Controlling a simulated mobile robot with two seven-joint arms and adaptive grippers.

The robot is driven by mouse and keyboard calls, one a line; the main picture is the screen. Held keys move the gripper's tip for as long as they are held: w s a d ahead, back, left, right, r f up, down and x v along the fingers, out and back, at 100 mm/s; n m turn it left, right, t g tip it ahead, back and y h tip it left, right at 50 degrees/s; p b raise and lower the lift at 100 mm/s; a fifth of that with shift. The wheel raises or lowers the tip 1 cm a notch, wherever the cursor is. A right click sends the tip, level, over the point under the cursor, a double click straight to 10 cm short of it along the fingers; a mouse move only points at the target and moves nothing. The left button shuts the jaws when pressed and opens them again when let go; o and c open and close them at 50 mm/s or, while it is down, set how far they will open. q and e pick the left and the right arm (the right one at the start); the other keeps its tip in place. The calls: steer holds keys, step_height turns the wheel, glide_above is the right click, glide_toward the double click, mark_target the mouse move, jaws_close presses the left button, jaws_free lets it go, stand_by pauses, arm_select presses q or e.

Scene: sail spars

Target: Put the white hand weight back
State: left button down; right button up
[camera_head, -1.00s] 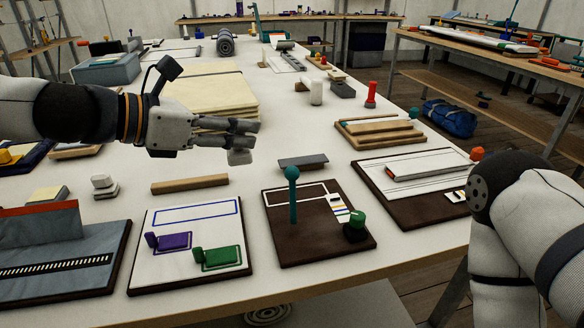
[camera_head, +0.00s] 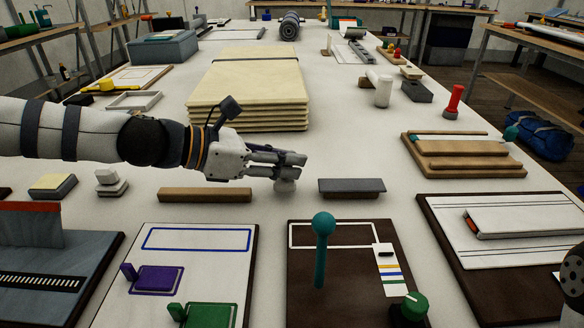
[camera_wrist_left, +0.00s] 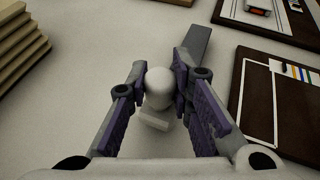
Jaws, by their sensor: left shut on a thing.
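My left gripper (camera_head: 290,166) is shut on the white hand weight (camera_head: 285,186), a small pale piece held under the fingertips. In the left wrist view the weight (camera_wrist_left: 158,82) shows a round knob between the purple-padded fingers (camera_wrist_left: 165,95), with a flat pale base below it. The weight is in the gap between a wooden bar (camera_head: 205,195) and a dark grey bar (camera_head: 351,187). I cannot tell whether its base touches the table.
In front lie a white board (camera_head: 100,315) with purple and green pieces and a dark board (camera_head: 300,290) with a white outlined rectangle, teal-knobbed post (camera_head: 321,250) and green knob (camera_head: 414,304). Stacked cream sheets (camera_head: 250,85) stand behind. A stack of pale blocks (camera_head: 111,185) sits left.

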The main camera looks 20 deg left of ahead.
arm_select(q)
steer(key=shift+s+d+f, duration=0.2)
steer(key=shift+s+f, duration=0.4)
steer(key=shift+f, duration=0.1)
steer(key=shift+r, duration=0.15)
steer(key=shift+w+a+f, duration=0.1)
steer(key=shift+w+f, duration=0.2)
steer(key=shift+f, duration=0.05)
steer(key=c, duration=1.4)
jaws_free()
steer(key=shift+s+r, duration=0.1)
steer(key=shift+r, duration=0.05)
steer(key=shift+c, duration=0.2)
arm_select(e)
steer(key=shift+s+d+f, duration=0.1)
steer(key=shift+s+f, duration=0.2)
steer(key=shift+s, duration=0.2)
steer(key=shift+s+d+f, duration=0.1)
steer(key=shift+s+f, duration=0.15)
steer(key=shift+s, duration=0.25)
